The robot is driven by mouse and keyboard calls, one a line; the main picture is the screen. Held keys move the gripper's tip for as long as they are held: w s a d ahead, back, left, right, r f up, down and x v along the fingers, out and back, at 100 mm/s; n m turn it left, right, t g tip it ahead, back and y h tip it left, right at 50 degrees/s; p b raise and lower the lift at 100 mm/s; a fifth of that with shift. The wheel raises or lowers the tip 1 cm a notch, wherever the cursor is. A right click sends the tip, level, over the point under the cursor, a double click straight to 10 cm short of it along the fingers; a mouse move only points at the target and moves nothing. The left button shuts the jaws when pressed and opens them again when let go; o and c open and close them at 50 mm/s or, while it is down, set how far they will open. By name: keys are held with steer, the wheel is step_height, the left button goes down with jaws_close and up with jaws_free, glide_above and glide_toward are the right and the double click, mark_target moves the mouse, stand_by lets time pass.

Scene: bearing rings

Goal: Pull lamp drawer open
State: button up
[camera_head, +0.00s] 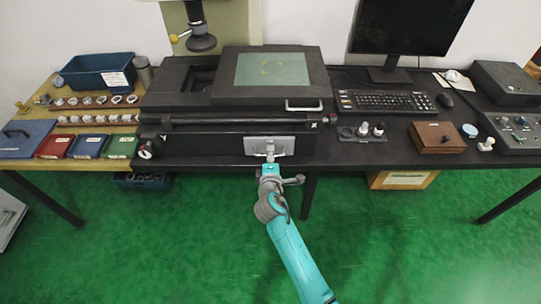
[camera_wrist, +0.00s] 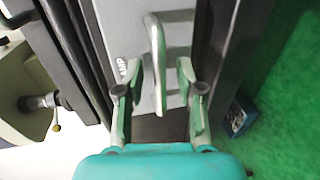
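The lamp drawer (camera_head: 285,146) is a light grey front panel set in the black base of the machine on the table. In the wrist view the same drawer front (camera_wrist: 178,32) shows, with part of a dark label on it and a pale bar handle (camera_wrist: 156,50) standing out. My gripper (camera_wrist: 160,92) is open, with one finger on each side of the handle's lower end. A gap shows between the handle and each finger. In the head view my gripper (camera_head: 269,160) is right in front of the drawer and hides part of the handle.
Above the drawer is a stage with a green glass plate (camera_head: 272,69) and a front bar handle (camera_head: 304,105). Bearing rings, coloured boxes and a blue bin (camera_head: 92,73) lie left. A keyboard (camera_head: 386,102) and brown box (camera_head: 437,138) lie right.

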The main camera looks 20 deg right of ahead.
steer(key=shift+w, duration=0.1)
jaws_close()
steer(key=f+v, duration=0.2)
steer(key=v, duration=0.9)
steer(key=shift+s+f, duration=0.2)
steer(key=shift+s, duration=0.35)
steer(key=shift+a, duration=0.15)
jaws_free()
